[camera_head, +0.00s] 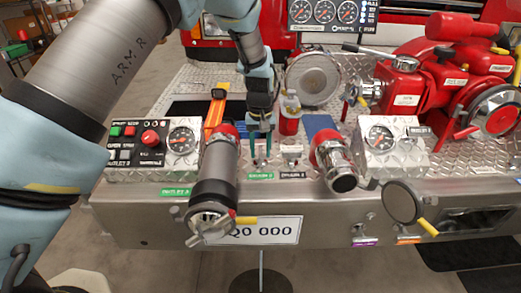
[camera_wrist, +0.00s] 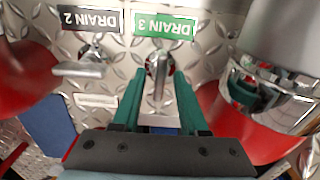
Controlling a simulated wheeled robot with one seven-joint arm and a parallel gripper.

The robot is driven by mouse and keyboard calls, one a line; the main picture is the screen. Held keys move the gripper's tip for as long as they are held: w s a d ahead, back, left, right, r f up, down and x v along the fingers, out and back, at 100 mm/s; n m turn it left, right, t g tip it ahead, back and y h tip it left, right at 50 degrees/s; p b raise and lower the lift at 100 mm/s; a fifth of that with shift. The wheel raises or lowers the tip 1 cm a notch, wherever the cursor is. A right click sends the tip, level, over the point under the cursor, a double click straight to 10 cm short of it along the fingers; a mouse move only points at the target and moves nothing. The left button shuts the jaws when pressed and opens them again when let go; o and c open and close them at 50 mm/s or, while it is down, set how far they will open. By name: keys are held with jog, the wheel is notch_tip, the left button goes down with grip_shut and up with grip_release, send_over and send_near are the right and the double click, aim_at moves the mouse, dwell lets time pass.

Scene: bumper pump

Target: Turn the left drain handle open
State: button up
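The left drain handle (camera_head: 261,162) is a small metal lever above the green "DRAIN 3" label (camera_head: 261,176) in the head view. In the wrist view, which is upside down, this lever (camera_wrist: 158,78) points from its pivot toward my gripper. My gripper (camera_head: 261,150) has its teal fingers on either side of the lever. In the wrist view my gripper (camera_wrist: 157,95) is open, with gaps visible between the fingers and the lever. The other drain handle (camera_wrist: 82,69), by the black "DRAIN 2" label (camera_wrist: 83,18), points sideways to the left there.
A large pipe outlet with a metal cap (camera_head: 216,185) stands close left of my gripper. A second red-and-chrome outlet (camera_head: 334,165) stands to the right. A red bottle-like part (camera_head: 289,115) is just behind. Gauge boxes (camera_head: 182,145) sit farther out.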

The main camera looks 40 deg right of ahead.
aim_at(260, 151)
notch_tip(260, 151, up, 11)
jog(key=b, duration=0.2)
dwell(0.5)
jog(key=shift+f, duration=0.1)
jog(key=shift+n, duration=0.8)
jog(key=w+a, duration=0.2)
jog(key=a, duration=0.1)
jog(key=w+a+r, duration=0.1)
jog(key=w+a, duration=0.2)
jog(key=a, duration=0.1)
jog(key=w+a, duration=0.2)
jog(key=a, duration=0.1)
jog(key=shift+w+a+r, duration=0.2)
jog(key=shift+w+a, duration=0.05)
jog(key=shift+w, duration=0.05)
jog(key=w+a+r+n, duration=0.1)
jog(key=w+a, duration=0.1)
jog(key=a, duration=0.6)
jog(key=w+a+n, duration=0.1)
jog(key=w+a, duration=0.1)
jog(key=a, duration=0.7)
jog(key=s+a+n, duration=0.1)
jog(key=s+a, duration=0.3)
jog(key=a, duration=0.7)
jog(key=s+a+n+t, duration=0.1)
jog(key=s+a, duration=0.2)
jog(key=a, duration=0.7)
jog(key=shift+s+a+f+n+t, duration=0.2)
jog(key=shift+s+a+n+t, duration=0.1)
jog(key=shift+s+a+n, duration=0.1)
